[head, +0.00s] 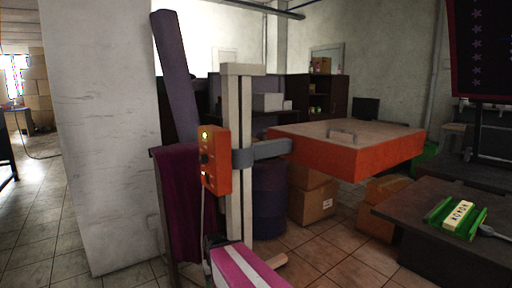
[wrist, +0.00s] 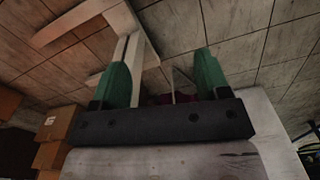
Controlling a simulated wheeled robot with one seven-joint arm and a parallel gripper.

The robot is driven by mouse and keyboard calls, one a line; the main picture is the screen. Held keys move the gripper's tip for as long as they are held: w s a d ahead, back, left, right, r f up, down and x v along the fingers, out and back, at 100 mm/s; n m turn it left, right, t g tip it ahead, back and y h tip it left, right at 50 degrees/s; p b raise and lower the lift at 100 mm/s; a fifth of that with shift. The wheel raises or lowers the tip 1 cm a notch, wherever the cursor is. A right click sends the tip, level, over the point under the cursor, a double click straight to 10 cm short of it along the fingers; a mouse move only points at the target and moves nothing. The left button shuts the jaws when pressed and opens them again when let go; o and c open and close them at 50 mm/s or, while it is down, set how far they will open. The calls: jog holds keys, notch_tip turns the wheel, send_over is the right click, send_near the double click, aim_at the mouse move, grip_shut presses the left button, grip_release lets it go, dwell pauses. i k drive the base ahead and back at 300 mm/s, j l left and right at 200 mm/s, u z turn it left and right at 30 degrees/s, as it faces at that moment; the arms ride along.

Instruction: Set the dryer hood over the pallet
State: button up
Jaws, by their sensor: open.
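In the head view the dryer hood (head: 375,151) is a flat orange box with a brown top and a small grey handle (head: 342,132). A grey bracket (head: 262,152) joins it to a cream post (head: 239,180) with an orange control box (head: 214,160). The hood hangs level to the right of the post, over boxes and floor. I cannot make out a pallet for certain. My gripper (wrist: 166,82) shows in the wrist view with its green fingers wide apart and nothing held between them. I cannot make it out in the head view.
A dark table (head: 430,243) at right bears a cream lettered block (head: 459,215) between green rails. Cardboard boxes (head: 312,203) and a dark drum (head: 269,200) stand behind the post. A white pillar (head: 105,130) stands at left. Tiled floor shows between.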

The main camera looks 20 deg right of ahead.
aim_at(350, 150)
jog(key=z, duration=1.6)
jog(key=k+l, duration=0.4)
jog(key=i+j, duration=0.4)
